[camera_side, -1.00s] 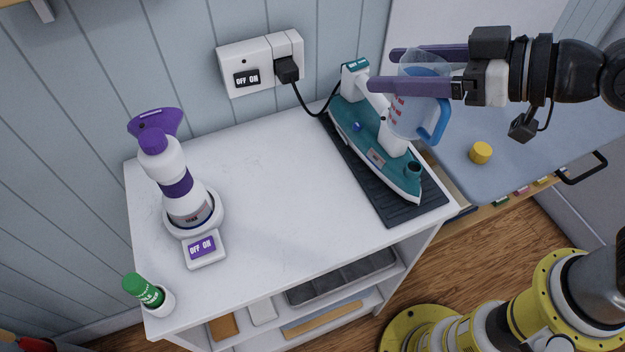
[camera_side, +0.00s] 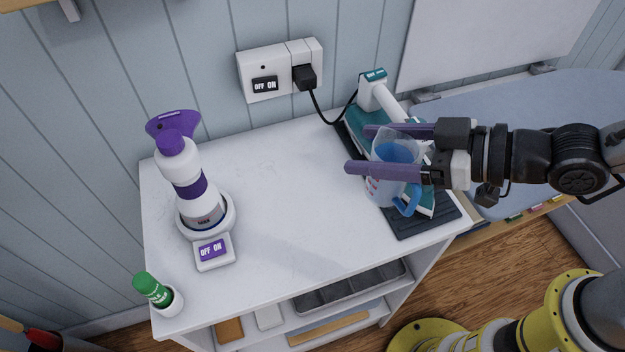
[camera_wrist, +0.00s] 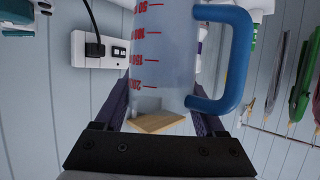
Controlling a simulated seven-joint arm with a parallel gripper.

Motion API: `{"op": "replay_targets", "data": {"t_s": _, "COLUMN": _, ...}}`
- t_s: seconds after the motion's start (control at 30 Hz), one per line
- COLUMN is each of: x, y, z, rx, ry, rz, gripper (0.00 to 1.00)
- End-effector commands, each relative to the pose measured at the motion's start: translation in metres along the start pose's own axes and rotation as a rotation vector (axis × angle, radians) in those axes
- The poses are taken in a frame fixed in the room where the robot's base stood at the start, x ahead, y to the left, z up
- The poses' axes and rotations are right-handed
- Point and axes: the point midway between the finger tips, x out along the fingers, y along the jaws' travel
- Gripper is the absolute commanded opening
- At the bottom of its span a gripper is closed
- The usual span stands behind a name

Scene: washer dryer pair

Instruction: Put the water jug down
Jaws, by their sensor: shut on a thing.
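The water jug (camera_side: 382,190) is clear, with red markings and a blue handle. It is between the two purple fingers of my gripper (camera_side: 358,150), which is shut on it. In the side view the jug appears in front of the iron, and I cannot tell its exact height above the surface. In the wrist view the jug (camera_wrist: 165,60) fills the middle, with red scale marks and its blue handle on the right. The white cabinet top (camera_side: 280,200) is to the left of the jug.
A teal and white iron (camera_side: 372,92) rests on a dark mat (camera_side: 405,225) at the right. A purple and white steamer (camera_side: 185,180) stands at the left, with a green-capped bottle (camera_side: 150,287) near the front corner. A wall socket (camera_side: 280,70) has a plug and cord. The cabinet's middle is clear.

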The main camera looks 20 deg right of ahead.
Motion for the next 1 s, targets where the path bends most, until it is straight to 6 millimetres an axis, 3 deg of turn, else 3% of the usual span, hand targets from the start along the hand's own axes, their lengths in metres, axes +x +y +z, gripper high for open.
{"op": "replay_targets", "data": {"t_s": 0.23, "x": 0.056, "y": 0.001, "z": 0.002, "rx": -0.001, "ry": -0.001, "rz": 0.000, "gripper": 0.00}}
{"op": "replay_targets", "data": {"t_s": 0.5, "x": 0.102, "y": 0.001, "z": 0.028, "rx": -0.001, "ry": -0.001, "rz": 0.000, "gripper": 0.00}}
{"op": "replay_targets", "data": {"t_s": 0.77, "x": 0.120, "y": 0.001, "z": 0.037, "rx": -0.001, "ry": 0.000, "rz": 0.000, "gripper": 0.00}}
{"op": "replay_targets", "data": {"t_s": 1.0, "x": 0.131, "y": 0.002, "z": 0.063, "rx": -0.001, "ry": 0.001, "rz": 0.000, "gripper": 0.00}}
